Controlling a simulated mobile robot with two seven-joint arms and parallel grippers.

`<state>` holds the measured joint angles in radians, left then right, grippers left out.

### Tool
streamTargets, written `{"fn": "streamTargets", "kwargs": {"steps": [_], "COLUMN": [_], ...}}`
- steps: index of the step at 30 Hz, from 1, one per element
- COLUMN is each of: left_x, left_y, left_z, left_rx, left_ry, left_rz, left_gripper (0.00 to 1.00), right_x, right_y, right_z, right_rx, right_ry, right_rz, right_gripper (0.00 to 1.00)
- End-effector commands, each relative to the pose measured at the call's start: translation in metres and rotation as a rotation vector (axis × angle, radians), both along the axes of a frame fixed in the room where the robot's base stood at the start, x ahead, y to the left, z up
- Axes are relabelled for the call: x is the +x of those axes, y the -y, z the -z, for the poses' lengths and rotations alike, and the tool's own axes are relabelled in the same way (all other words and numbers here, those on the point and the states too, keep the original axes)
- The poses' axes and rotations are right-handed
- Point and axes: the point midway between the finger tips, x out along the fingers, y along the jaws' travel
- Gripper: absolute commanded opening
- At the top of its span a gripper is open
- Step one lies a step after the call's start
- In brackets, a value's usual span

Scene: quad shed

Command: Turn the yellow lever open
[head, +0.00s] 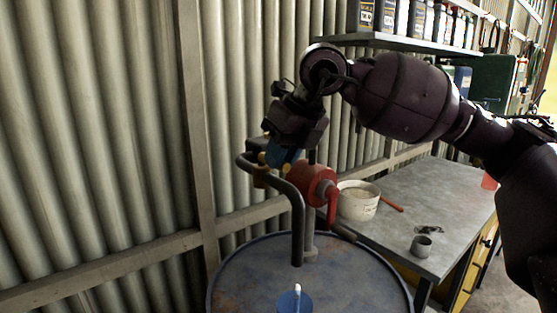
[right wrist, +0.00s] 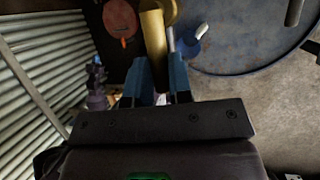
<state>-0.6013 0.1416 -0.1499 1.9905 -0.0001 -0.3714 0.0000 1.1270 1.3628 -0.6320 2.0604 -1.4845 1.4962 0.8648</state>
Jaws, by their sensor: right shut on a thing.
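My right gripper (head: 281,156) reaches in from the right to the end of the pump's bent grey pipe (head: 298,215), above the drum. In the right wrist view its two blue fingers (right wrist: 157,78) are shut on the yellow lever (right wrist: 152,35), which lies between them. In the head view the gripper hides most of the lever, with only small yellow bits showing beside the blue fingers. My left gripper is not in view.
The red pump body (head: 318,184) stands close right of the gripper on the blue-grey drum (head: 250,277). A small blue object (head: 296,303) sits on the drum top. A workbench (head: 433,197) with a white bucket (head: 357,205) is behind. Corrugated wall fills the left.

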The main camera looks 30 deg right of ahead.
Motion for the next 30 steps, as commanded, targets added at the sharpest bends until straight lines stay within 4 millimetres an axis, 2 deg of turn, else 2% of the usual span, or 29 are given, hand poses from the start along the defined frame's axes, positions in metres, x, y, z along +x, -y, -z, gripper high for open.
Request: {"fn": "streamTargets", "kwargs": {"steps": [8, 9, 13, 23, 26, 30], "left_x": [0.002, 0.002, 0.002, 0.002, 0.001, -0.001], "left_y": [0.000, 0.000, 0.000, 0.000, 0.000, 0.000], "left_z": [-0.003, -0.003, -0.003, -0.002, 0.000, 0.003], "left_rx": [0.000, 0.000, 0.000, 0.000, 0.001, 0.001], "left_ry": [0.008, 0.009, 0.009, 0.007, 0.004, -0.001], "left_rz": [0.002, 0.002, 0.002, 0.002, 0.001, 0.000], "left_gripper": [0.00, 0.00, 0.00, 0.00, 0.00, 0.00], "right_x": [0.000, 0.000, 0.000, -0.001, -0.003, -0.010], "right_y": [0.000, 0.000, 0.000, 0.001, 0.003, 0.008], "right_z": [-0.001, -0.001, -0.001, -0.003, -0.010, -0.029], "right_rx": [-0.001, -0.001, -0.001, -0.001, -0.001, -0.001], "right_ry": [0.003, 0.003, 0.002, 0.001, 0.003, 0.004], "right_rz": [-0.003, -0.002, -0.003, -0.002, 0.000, 0.000], "right_gripper": [0.00, 0.26, 0.45, 0.45, 0.45, 0.45]}}
